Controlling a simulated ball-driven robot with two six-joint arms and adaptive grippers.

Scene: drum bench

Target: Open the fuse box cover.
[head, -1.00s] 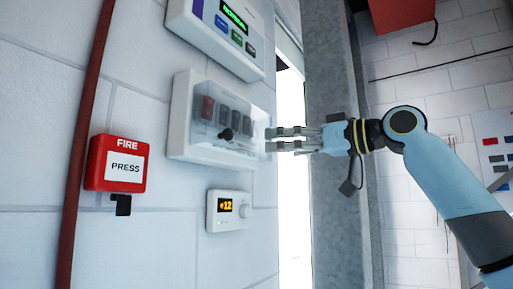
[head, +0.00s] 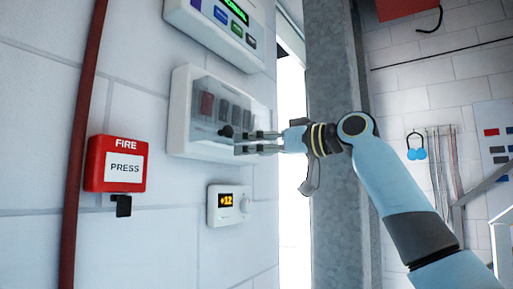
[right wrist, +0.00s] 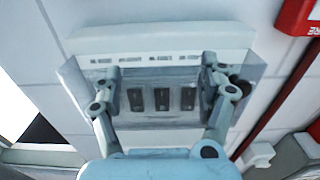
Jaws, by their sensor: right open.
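The fuse box (head: 182,112) is a white case on the wall with a clear cover (head: 228,84) over several dark switches. The cover looks closed. A round black knob (head: 226,131) sits on its lower part. My right gripper (head: 240,142) is open, with its fingertips at the lower right of the cover, close to the knob; I cannot tell whether they touch it. In the right wrist view the fuse box (right wrist: 160,38) lies straight ahead, and my right gripper (right wrist: 160,76) has its fingers spread to either side of the switches. My left gripper is not in view.
A red fire call box (head: 117,164) is on the wall to the left, beside a dark red pipe (head: 85,120). A thermostat (head: 229,205) is below the fuse box and a panel with a green display (head: 222,25) above. A grey post (head: 338,110) stands to the right.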

